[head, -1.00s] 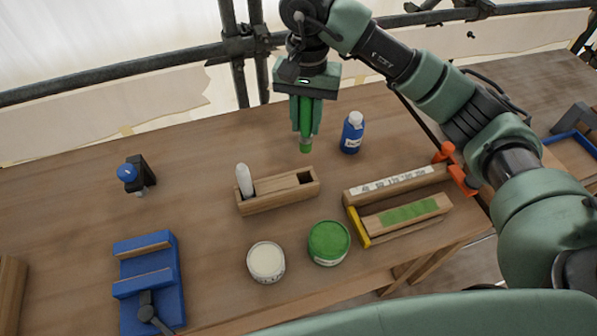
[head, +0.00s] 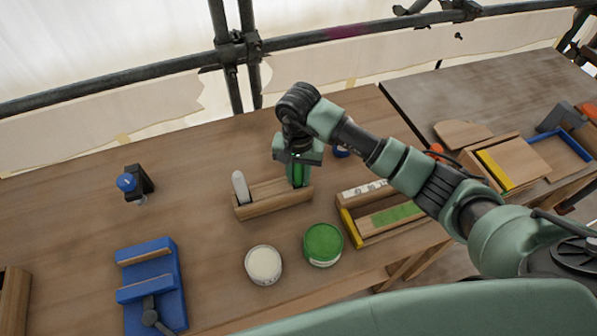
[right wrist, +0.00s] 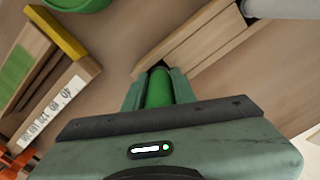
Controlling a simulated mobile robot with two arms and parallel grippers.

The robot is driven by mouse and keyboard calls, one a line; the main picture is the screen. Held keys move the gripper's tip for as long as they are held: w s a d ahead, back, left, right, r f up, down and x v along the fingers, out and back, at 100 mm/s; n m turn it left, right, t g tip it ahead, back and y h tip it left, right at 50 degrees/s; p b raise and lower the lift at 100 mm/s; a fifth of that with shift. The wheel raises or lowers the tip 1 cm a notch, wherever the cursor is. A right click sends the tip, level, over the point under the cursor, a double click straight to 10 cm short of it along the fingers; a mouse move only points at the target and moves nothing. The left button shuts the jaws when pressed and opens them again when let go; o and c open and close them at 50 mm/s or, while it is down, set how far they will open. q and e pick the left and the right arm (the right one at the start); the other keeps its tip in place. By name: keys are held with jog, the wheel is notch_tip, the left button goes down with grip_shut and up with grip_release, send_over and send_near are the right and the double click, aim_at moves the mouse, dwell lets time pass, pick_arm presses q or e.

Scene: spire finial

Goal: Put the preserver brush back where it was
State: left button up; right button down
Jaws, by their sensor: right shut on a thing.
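My right gripper (head: 298,182) is shut on the green preserver brush (right wrist: 160,88), pointing down over the right end of the wooden holder (head: 272,206). The brush also shows between the fingers in the head view (head: 297,172). Its lower end is at the holder's right slot; the fingers and holder edge hide how deep it sits. A white-grey handled tool (head: 240,187) stands in the left slot. The holder also shows in the right wrist view (right wrist: 200,38). My left gripper is not in view.
A green-topped tin (head: 323,244) and a cream-topped tin (head: 263,264) stand in front of the holder. A wooden rack with a green pad (head: 392,215) is to the right. A blue bottle (head: 342,152) is partly hidden behind my arm.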

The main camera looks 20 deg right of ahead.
jog(key=shift+f+b, duration=0.2)
jog(key=shift+b, duration=0.1)
jog(key=c, duration=1.1)
grip_release()
jog(key=shift+r, duration=0.1)
jog(key=shift+c, duration=0.2)
jog(key=shift+r, duration=0.1)
jog(key=shift+r+p, duration=0.2)
jog(key=shift+p, duration=0.15)
notch_tip(320, 180, up, 10)
jog(key=b, duration=0.4)
jog(key=shift+r, duration=0.9)
